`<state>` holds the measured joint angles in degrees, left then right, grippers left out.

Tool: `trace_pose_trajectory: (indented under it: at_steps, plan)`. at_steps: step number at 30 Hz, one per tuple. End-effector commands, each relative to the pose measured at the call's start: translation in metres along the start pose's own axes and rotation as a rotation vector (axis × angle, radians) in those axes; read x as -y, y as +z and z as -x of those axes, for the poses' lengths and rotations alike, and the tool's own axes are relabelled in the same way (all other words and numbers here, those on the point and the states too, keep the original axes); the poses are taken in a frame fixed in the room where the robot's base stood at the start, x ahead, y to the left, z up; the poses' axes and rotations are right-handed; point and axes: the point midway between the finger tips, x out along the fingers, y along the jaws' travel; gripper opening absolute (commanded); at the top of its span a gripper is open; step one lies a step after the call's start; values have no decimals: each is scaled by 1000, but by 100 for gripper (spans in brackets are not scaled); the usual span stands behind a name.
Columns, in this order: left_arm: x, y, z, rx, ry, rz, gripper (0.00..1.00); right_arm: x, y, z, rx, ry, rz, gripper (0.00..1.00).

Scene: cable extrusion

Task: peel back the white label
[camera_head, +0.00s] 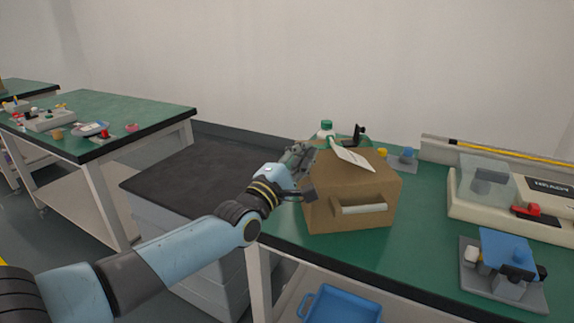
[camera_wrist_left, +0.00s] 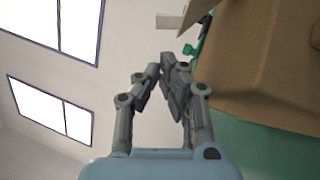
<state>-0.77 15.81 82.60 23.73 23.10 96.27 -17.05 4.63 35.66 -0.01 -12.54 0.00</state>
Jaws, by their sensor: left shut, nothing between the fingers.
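The white label (camera_head: 352,158) is a thin white sheet on top of the brown cardboard box (camera_head: 325,213). It lies slanted, and its left end seems to stand up off the box; how far it is stuck down I cannot tell. My left gripper (camera_head: 308,150) is at the upper left edge of the box, close to the label's raised end. In the left wrist view its fingers (camera_wrist_left: 166,68) meet at the tips with nothing between them, and the box (camera_wrist_left: 265,55) is to their right. My right gripper is out of view.
The box stands on a green-topped bench (camera_head: 420,245). A green-capped bottle (camera_head: 326,128) is behind it. A beige machine (camera_head: 540,205) and a blue-topped fixture (camera_head: 507,253) stand to the right. A blue bin (camera_head: 340,306) is below. The bench between box and fixture is clear.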

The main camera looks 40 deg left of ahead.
Motion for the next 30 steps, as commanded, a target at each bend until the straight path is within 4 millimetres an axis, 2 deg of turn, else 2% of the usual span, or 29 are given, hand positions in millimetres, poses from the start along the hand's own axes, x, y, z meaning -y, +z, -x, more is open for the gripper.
trace_pose_trajectory:
  at_steps: [3,7,20,30]
  plan:
    - [-2,12,-11,-1,2,3,0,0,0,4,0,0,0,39]
    - [-1,18,-17,0,0,1,0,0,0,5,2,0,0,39]
    - [-1,20,-19,0,-1,-1,0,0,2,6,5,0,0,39]
    - [-11,26,-25,-1,-47,-49,0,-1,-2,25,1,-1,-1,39]
